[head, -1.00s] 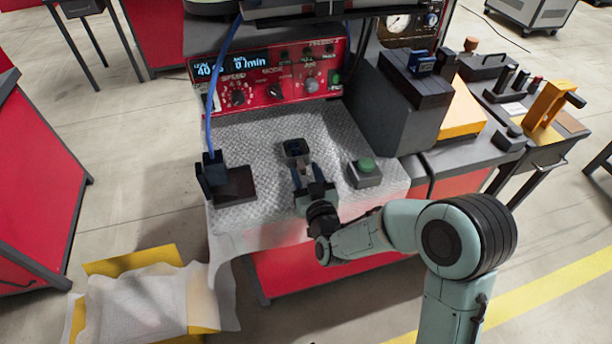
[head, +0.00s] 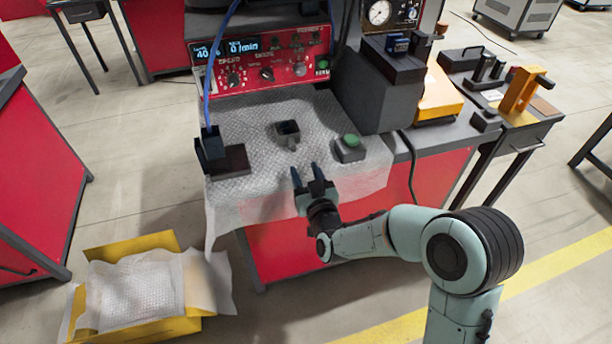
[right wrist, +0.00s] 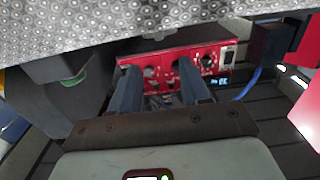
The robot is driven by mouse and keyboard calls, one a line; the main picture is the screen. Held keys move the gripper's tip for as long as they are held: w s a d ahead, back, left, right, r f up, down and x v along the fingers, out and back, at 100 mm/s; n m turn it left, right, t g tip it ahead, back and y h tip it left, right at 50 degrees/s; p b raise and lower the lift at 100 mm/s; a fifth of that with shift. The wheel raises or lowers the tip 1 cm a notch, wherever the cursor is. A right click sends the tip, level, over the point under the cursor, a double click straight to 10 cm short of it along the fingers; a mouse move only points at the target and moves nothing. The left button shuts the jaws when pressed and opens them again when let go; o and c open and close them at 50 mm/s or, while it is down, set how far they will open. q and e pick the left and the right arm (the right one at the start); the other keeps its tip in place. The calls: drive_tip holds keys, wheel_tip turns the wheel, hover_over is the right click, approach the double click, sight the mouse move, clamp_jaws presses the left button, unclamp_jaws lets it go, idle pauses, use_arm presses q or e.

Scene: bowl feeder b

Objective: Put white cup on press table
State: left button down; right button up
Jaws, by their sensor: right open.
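A small grey cup-like holder (head: 288,130) with a dark inside and a stub toward me stands upright on the textured press table (head: 253,120). It looks grey rather than white, and I see no other cup. My right gripper (head: 307,172) is open and empty, in front of the cup at the table's front edge, with a gap between fingertips and cup. In the right wrist view, the two open fingers (right wrist: 158,85) have nothing between them, and the cup cannot be made out. My left gripper is not in view.
A green-button box (head: 349,149) stands right of the cup. A dark block with a blue cable (head: 211,148) stands left. The red control panel (head: 265,62) is behind. A yellow box with white wrapping (head: 135,285) lies on the floor at front left.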

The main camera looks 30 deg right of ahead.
drive_tip(key=shift+s, duration=0.1)
drive_tip(key=s+a+f+g+y, duration=0.2)
drive_tip(key=s+f+g, duration=0.2)
drive_tip(key=f, duration=0.9)
drive_tip(key=s+a+f+g+y, duration=0.1)
drive_tip(key=s+a+f+g, duration=0.3)
drive_tip(key=f, duration=0.9)
drive_tip(key=s+a+f+m+g+y, duration=0.1)
drive_tip(key=s+a+f+g, duration=0.2)
drive_tip(key=s+f, duration=0.4)
drive_tip(key=s+a+f+m+g+y, duration=0.1)
drive_tip(key=s+a+f+g+y, duration=0.1)
drive_tip(key=s+f, duration=0.6)
drive_tip(key=s+a+g, duration=0.1)
drive_tip(key=s+g, duration=0.1)
drive_tip(key=s, duration=0.4)
drive_tip(key=shift+s+f+g+y, duration=0.15)
drive_tip(key=shift+g+y, duration=0.15)
drive_tip(key=shift+g, duration=0.1)
